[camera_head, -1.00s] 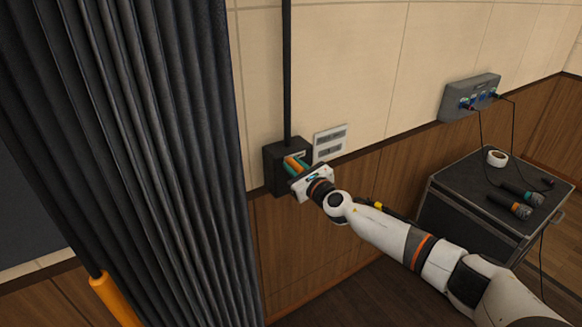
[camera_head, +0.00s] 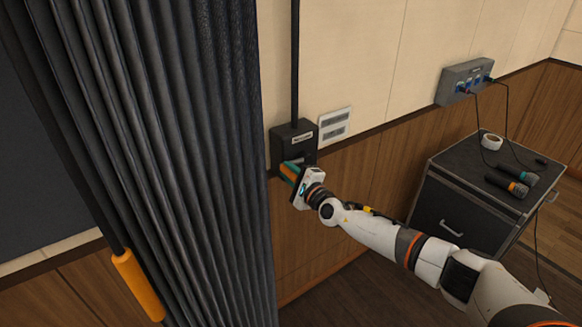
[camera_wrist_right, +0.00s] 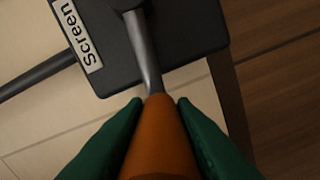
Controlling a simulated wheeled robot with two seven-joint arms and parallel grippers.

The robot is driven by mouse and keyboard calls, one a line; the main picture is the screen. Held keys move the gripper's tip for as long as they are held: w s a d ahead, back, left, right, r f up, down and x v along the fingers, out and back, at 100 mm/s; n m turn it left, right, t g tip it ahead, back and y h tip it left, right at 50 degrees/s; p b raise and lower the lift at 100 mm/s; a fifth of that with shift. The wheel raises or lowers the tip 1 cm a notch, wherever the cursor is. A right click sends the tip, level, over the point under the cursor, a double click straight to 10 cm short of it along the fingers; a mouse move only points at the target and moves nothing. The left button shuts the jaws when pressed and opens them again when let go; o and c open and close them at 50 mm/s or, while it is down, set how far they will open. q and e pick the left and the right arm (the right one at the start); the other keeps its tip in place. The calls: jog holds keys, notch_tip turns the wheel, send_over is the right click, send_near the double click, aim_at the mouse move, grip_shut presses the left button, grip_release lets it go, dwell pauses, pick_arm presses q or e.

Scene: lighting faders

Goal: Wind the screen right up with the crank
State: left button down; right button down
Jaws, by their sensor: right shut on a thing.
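The crank's black box (camera_head: 298,136) is mounted on the wall in the middle of the head view. In the right wrist view the box (camera_wrist_right: 190,70) carries a label reading "Screen" (camera_wrist_right: 80,38). A grey metal crank arm (camera_wrist_right: 146,55) runs from the box to an orange handle (camera_wrist_right: 158,135). My right gripper (camera_head: 288,170) is shut on this handle, below the box front in the head view. Its green fingers (camera_wrist_right: 158,130) lie on both sides of the handle in the wrist view. The screen itself cannot be made out for sure. My left gripper is not in view.
A dark curtain (camera_head: 170,130) hangs at the left, with an orange grip on a pole (camera_head: 138,285) in front. A switch plate (camera_head: 335,126) is right of the box. A black case (camera_head: 470,215) with tape and microphones stands at the right, below a socket box (camera_head: 466,82).

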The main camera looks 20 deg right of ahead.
jog(key=w+d+f+n+b, duration=0.3)
jog(key=d+f+n+b, duration=0.5)
jog(key=n+b, duration=0.7)
jog(key=shift+d+f+b, duration=0.3)
jog(key=shift+f+b, duration=0.7)
jog(key=shift+b, duration=1.05)
jog(key=c, duration=1.2)
grip_release()
jog(key=shift+s, duration=0.1)
